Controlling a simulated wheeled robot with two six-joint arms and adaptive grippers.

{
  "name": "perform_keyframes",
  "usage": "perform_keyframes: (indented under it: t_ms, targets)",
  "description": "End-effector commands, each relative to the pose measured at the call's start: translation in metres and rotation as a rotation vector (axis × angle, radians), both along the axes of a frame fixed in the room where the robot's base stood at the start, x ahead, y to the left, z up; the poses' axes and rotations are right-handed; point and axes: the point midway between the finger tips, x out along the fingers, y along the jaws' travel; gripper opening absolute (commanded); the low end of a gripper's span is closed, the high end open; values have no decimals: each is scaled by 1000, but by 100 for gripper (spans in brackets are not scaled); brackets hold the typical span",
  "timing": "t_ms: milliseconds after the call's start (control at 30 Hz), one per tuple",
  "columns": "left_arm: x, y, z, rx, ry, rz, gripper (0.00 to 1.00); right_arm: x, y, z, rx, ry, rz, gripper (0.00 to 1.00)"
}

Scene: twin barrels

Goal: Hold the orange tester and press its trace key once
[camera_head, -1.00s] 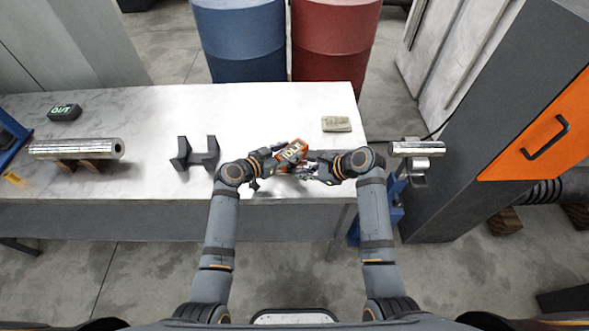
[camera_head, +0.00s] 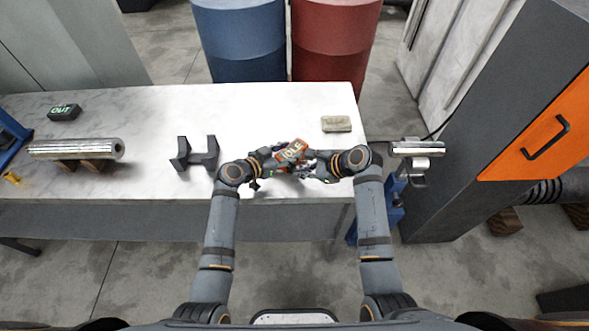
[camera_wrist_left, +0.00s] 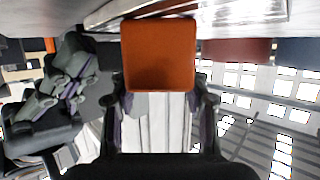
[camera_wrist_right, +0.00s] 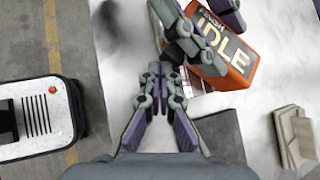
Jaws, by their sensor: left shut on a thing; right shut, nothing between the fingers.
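The orange tester (camera_head: 294,151) is held up over the near edge of the white table, its display reading IDLE. My left gripper (camera_head: 281,158) is shut on it. In the left wrist view the tester's plain orange side (camera_wrist_left: 158,55) sits between the fingers. In the right wrist view its dark display face (camera_wrist_right: 222,38) shows, partly covered by my left gripper's fingers. My right gripper (camera_head: 308,166) is shut and empty, just right of the tester. In the right wrist view its fingertips (camera_wrist_right: 160,72) are close to the tester, with contact unclear. I cannot make out the trace key.
A beige block (camera_head: 336,124) lies at the table's right end. A black cradle (camera_head: 195,153) stands left of my arms. A metal cylinder (camera_head: 75,149) and a black OUT display (camera_head: 63,112) are further left. Blue and red barrels stand behind the table.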

Motion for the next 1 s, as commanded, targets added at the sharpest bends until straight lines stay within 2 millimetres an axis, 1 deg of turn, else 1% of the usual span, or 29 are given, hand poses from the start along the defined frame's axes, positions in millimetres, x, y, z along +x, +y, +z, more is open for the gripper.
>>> perform_keyframes:
  t_ms: [367, 667, 1000]
  targets:
    - [0, 0, 0, 0, 0, -1, 6, 4, 4, 1, 2, 0, 0, 0]
    - [0, 0, 0, -1, 1, -1, 6, 3, 4, 1, 2, 0, 0, 0]
    - [0, 0, 0, -1, 1, -1, 6, -9, -8, 0, 1, 0, 0, 0]
